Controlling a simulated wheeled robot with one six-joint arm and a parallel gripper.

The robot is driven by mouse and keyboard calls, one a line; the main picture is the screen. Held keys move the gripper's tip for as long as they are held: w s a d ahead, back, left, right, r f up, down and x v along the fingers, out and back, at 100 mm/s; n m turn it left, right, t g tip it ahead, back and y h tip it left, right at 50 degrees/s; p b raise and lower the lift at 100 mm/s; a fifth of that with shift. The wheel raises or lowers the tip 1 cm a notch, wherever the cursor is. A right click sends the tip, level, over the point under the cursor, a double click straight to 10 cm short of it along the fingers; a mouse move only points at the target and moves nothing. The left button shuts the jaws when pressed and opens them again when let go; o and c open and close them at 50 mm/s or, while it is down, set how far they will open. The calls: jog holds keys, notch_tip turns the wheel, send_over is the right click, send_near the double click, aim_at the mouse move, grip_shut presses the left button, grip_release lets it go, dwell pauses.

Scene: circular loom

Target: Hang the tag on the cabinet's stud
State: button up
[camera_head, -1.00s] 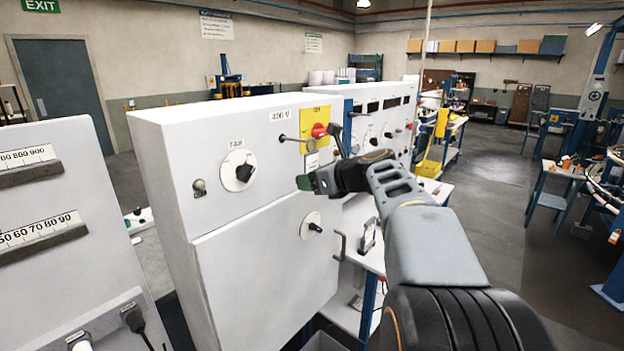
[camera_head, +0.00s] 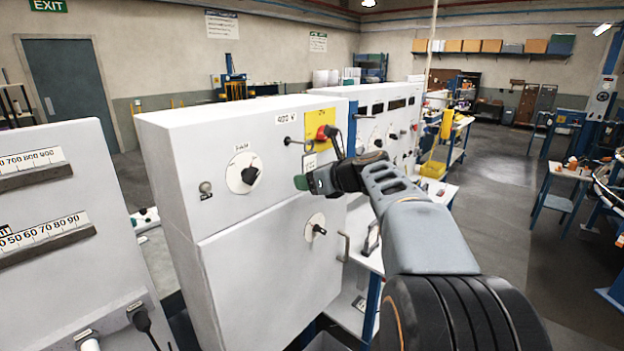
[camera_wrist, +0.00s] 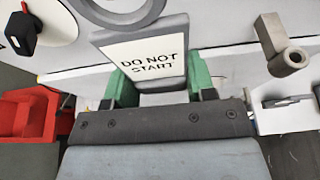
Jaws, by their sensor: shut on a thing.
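The tag (camera_wrist: 152,58) is a grey plate with a white "DO NOT START" face and a grey ring (camera_wrist: 120,8) at its top, cut off by the wrist view's edge. My gripper (camera_wrist: 152,85) is shut on its lower part with green fingertips. In the head view my gripper (camera_head: 303,182) is in front of the grey cabinet (camera_head: 262,235), with the tag (camera_head: 309,162) upright above the fingertips. The cabinet's stud (camera_head: 289,141) is a thin metal peg with a round end, left of and above the tag. The tag looks apart from the stud; the depth gap is unclear.
A yellow plate with a red knob (camera_head: 321,132) is close to the stud. Rotary switches (camera_head: 243,173) and (camera_head: 316,229) and a door handle (camera_head: 344,247) stick out of the cabinet. A red bin (camera_wrist: 28,118) shows lower left in the wrist view.

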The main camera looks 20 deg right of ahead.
jog(key=shift+w+a, duration=0.15)
jog(key=shift+w, duration=0.1)
dwell(0.4)
jog(key=shift+f, duration=0.25)
dwell(0.3)
jog(key=o, duration=1.1)
jog(key=shift+s+r, duration=0.1)
jog(key=shift+s, duration=0.05)
jog(key=shift+d+f+p+v, duration=0.1)
jog(key=shift+p+v, duration=0.05)
jog(key=shift+v, duration=1.3)
jog(key=shift+d+f+p+v, duration=0.1)
jog(key=shift+f+p+v, duration=0.1)
jog(key=shift+v, duration=1.25)
jog(key=shift+f+p+v, duration=0.1)
jog(key=shift+p+v, duration=0.05)
jog(key=shift+v, duration=1.3)
